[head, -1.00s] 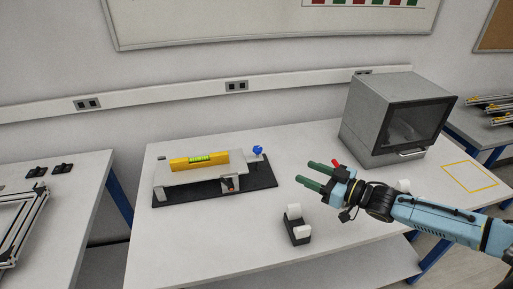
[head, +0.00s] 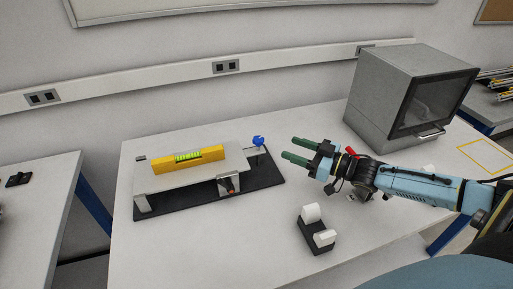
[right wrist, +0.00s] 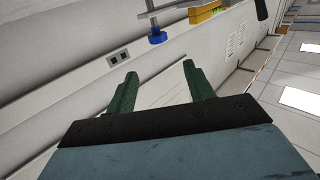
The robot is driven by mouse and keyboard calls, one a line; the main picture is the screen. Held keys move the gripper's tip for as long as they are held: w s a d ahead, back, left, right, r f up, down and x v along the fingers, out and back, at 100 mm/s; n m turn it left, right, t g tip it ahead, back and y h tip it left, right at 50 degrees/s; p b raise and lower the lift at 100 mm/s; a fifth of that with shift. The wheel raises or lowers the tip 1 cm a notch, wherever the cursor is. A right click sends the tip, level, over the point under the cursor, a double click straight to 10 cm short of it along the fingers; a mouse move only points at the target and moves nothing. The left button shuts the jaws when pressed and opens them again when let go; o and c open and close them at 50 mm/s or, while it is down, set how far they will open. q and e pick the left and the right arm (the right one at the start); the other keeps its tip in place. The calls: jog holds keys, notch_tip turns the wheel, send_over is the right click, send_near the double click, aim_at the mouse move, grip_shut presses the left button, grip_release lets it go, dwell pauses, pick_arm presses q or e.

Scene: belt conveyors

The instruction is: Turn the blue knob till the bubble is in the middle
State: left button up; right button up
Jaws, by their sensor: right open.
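The blue knob (head: 258,141) stands on a thin stem at the right end of a grey tilting plate (head: 160,181). It also shows in the right wrist view (right wrist: 157,37), beyond the fingertips. A yellow spirit level (head: 213,157) with a green vial (head: 188,157) lies on the plate; the bubble is too small to place. The plate sits over a black base (head: 200,200). My right gripper (head: 294,149) is open and empty, to the right of the knob and apart from it. In the right wrist view its green fingers (right wrist: 162,88) are spread with nothing between them. My left gripper is out of view.
A grey box with a dark window (head: 410,100) stands at the back right of the white table (head: 200,250). A black holder with white rolls (head: 317,232) stands in front of my right gripper. The table's front left is clear.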

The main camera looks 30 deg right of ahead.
aim_at(258, 138)
jog(key=x, duration=0.3)
jog(key=f+b+x, duration=0.1)
jog(key=x, duration=0.3)
jog(key=b+x, duration=0.1)
jog(key=x, duration=0.2)
jog(key=shift+w+f, duration=0.2)
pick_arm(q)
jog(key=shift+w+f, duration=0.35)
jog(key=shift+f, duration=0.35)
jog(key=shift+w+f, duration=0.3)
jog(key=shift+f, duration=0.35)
pick_arm(e)
jog(key=shift+x, duration=0.85)
jog(key=shift+c, duration=0.3)
jog(key=c, duration=0.9)
jog(key=h+p, duration=0.1)
jog(key=m+t+h+p, duration=0.1)
jog(key=shift+a+r+p, duration=0.2)
jog(key=shift+p, duration=0.15)
jog(key=shift+m+t+h+p, duration=0.3)
jog(key=shift+m+h+p, duration=0.4)
pick_arm(q)
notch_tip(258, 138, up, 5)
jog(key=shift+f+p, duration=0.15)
jog(key=shift+p, duration=0.15)
pick_arm(e)
jog(key=shift+d+f+m+h, duration=0.1)
jog(key=shift+m+h, duration=0.2)
jog(key=shift+h, duration=0.2)
